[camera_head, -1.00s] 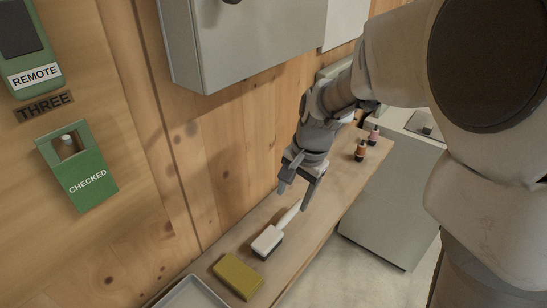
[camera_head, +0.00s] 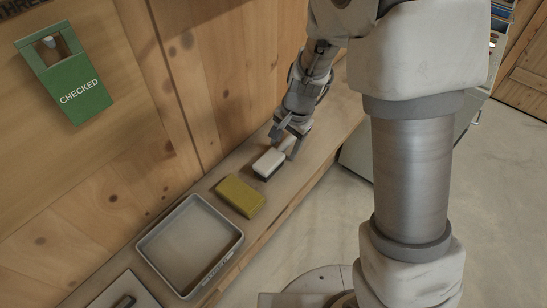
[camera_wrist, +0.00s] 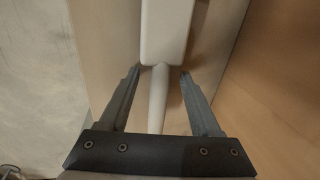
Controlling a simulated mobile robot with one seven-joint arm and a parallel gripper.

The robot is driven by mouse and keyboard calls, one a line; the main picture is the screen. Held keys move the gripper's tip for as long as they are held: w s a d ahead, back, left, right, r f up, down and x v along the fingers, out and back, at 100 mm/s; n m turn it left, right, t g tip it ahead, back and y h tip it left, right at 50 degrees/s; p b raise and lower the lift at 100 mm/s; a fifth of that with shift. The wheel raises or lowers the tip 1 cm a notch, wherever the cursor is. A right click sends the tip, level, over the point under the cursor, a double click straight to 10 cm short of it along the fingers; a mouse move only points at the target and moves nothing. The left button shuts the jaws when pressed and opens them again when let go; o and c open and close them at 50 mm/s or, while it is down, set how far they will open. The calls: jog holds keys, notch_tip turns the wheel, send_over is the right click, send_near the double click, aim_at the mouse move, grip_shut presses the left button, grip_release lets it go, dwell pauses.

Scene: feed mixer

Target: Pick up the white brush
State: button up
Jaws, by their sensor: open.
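The white brush (camera_head: 269,162) lies on the wooden shelf, its head toward the yellow sponge and its handle running under my gripper. In the wrist view its white head (camera_wrist: 166,30) is at the top and its handle (camera_wrist: 158,98) runs down between my fingers. My gripper (camera_head: 286,144) is above the handle end of the brush. In the wrist view my gripper (camera_wrist: 159,76) is open, one finger on each side of the handle with gaps on both sides. I cannot tell the exact height of the fingertips over the shelf.
A grey tray (camera_head: 152,246) sits further along the shelf (camera_head: 213,183). The wooden wall (camera_head: 190,60) runs close along one side, with a green CHECKED holder (camera_head: 66,75).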

aim_at(284, 141)
grip_shut()
dwell(0.3)
dwell(0.3)
jog(key=shift+r, duration=0.55)
notch_tip(284, 141, up, 3)
jog(key=shift+w+r+p, duration=0.1)
jog(key=shift+p, duration=0.3)
jog(key=s+d+r, duration=0.6)
jog(key=s+d, duration=0.1)
jog(key=d, duration=0.2)
jog(key=shift+s+r, duration=0.3)
jog(key=shift+r, duration=0.1)
jog(key=c, duration=0.8)
grip_release()
jog(key=shift+w, duration=0.1)
grip_shut()
